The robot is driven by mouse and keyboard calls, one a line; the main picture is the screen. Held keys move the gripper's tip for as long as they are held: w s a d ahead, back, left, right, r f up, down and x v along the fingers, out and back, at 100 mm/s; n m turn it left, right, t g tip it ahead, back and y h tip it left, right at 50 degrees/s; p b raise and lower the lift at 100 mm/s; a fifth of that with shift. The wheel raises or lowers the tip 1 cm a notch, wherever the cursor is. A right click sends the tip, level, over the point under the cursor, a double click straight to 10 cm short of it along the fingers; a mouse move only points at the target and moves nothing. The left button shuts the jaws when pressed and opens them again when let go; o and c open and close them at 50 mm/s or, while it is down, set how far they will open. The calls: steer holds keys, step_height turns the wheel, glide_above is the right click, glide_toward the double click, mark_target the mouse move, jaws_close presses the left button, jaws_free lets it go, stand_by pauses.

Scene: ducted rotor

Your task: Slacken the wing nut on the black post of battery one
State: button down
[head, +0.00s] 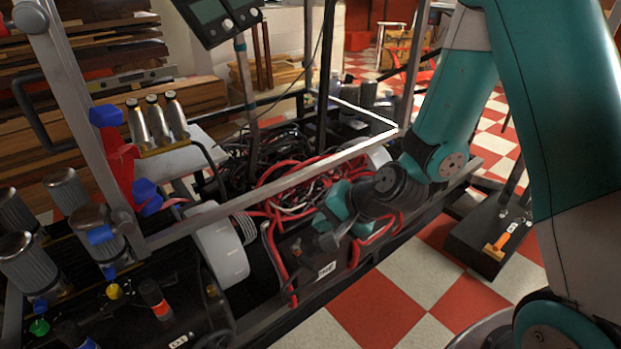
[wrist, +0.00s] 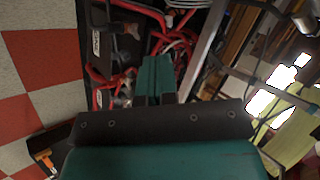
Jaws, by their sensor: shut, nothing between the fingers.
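A black battery (head: 308,258) with a white label that appears to end in "NE" sits in the lower part of the frame in the head view. Red cables run around it. The wing nut and the black post cannot be made out clearly in the head view. My gripper (head: 328,226) is just above the battery's top, and its teal fingers hide part of it. In the wrist view my gripper (wrist: 158,62) is shut and empty, pointing at the red cables. Two dark labelled blocks show left of it there; I cannot tell which is battery one.
A metal frame rail (head: 270,185) crosses above a tangle of red and black cables (head: 300,190). A black platform (head: 490,235) with an orange-handled tool is at the right. Open checkered floor (head: 385,300) lies in front.

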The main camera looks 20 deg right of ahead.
steer(key=s+a+r+n+g+p, duration=0.1)
steer(key=a+r+p, duration=0.1)
steer(key=r, duration=0.2)
steer(key=s+a+r+n+p, duration=0.1)
steer(key=a+r+p, duration=0.1)
steer(key=r+p, duration=0.15)
steer(key=m+t+b, duration=0.2)
steer(key=m+b, duration=0.2)
steer(key=b, duration=1.2)
glide_toward(296, 246)
steer(key=s+d, duration=0.4)
steer(key=d, duration=0.1)
steer(key=b+x, duration=0.1)
steer(key=x, duration=0.2)
steer(key=w+r+b+x, duration=0.1)
steer(key=x, duration=0.3)
steer(key=a+b+x, duration=0.1)
steer(key=x, duration=0.3)
steer(key=shift+w+a+r+b, duration=0.1)
steer(key=shift+w+r+b, duration=0.2)
steer(key=shift+b, duration=0.1)
steer(key=shift+w+a+r, duration=0.1)
steer(key=shift+w+a, duration=0.2)
steer(key=shift+w, duration=0.1)
